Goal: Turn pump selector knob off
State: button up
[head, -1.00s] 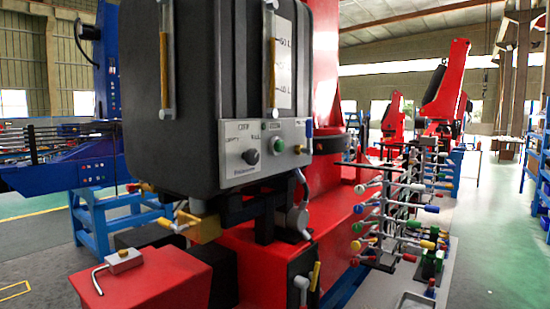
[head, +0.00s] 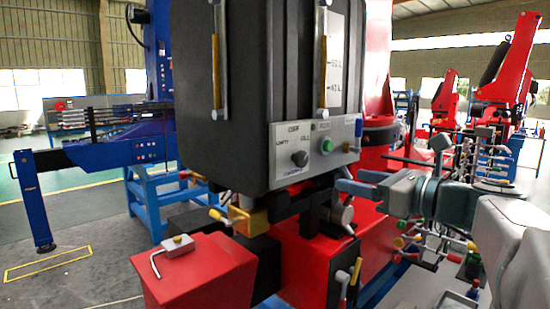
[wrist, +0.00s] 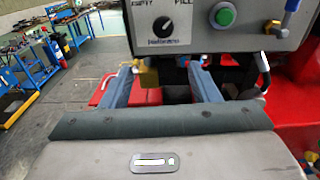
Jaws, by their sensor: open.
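The pump selector knob (head: 300,158) is a small round black knob on a light grey panel (head: 288,177) low on the black tank. It also shows in the wrist view (wrist: 162,27), with EMPTY to its upper left and FILL to its upper right. Its pale mark seems to lean up and right, toward FILL. My gripper (head: 350,181) is right of and below the panel in the head view, apart from the knob. In the wrist view my gripper (wrist: 160,68) has its blue-grey fingers spread wide, with nothing held, below the knob.
A green button (head: 327,146) sits right of the knob, with a blue-handled valve (head: 358,128) beyond. A brass valve (head: 247,216) and red box (head: 195,275) are below left. A lever rack (head: 490,155) stands right. Open floor lies left.

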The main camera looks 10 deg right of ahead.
aim_at(304, 161)
jog(key=shift+t, duration=0.3)
jog(key=p+x, duration=0.1)
jog(key=x, duration=0.3)
jog(key=p+x, duration=0.1)
jog(key=x, duration=0.4)
jog(key=r+p+x, duration=0.1)
jog(key=x, duration=0.3)
jog(key=shift+w, duration=0.35)
jog(key=c, duration=1)
